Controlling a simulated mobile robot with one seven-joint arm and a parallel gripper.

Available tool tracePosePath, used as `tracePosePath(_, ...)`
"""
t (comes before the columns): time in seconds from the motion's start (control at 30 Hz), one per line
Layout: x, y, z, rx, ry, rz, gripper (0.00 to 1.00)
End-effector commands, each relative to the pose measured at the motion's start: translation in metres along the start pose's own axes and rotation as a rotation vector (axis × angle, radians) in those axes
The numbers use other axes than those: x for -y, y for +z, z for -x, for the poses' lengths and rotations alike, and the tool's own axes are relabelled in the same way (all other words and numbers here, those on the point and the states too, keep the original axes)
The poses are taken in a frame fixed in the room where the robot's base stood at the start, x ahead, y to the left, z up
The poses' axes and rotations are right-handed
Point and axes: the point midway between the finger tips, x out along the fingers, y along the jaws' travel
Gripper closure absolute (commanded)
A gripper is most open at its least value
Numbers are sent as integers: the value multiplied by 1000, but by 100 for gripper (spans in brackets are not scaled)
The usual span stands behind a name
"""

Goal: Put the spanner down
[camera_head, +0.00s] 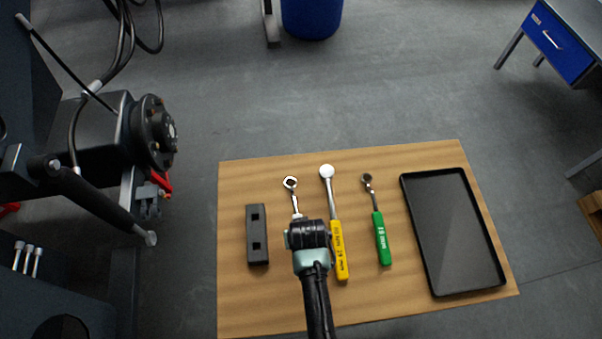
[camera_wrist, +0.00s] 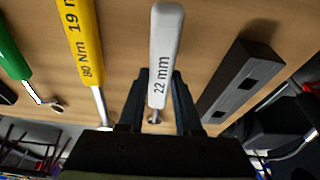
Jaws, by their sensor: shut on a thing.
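The spanner (camera_wrist: 163,50) has a white handle marked "22 mm". In the head view its silver ring head and shaft (camera_head: 292,190) stick out beyond my gripper (camera_head: 307,228), which hides the handle. In the wrist view the handle lies between the two dark fingers of my gripper (camera_wrist: 156,100), which is shut on it. The spanner is over the wooden table (camera_head: 240,305), between the black block and the yellow tool. I cannot tell whether it touches the tabletop.
A black block with two square holes (camera_head: 257,235) lies to the left. A yellow-handled tool (camera_head: 339,250) and a green-handled tool (camera_head: 381,240) lie to the right. A black tray (camera_head: 450,230) is at the table's right side. The chassis hub (camera_head: 155,132) stands left of the table.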

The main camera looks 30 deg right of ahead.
Motion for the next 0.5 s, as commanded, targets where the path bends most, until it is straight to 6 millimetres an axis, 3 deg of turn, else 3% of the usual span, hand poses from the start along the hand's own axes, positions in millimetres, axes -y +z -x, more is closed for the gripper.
tracePosePath(0.27,0,0,-2,-3,0,0,100)
tracePosePath(0.3,0,0,-3,-1,0,0,65)
tracePosePath(0.47,0,0,-2,-1,0,0,37)
tracePosePath(0.5,0,0,-2,-1,0,0,37)
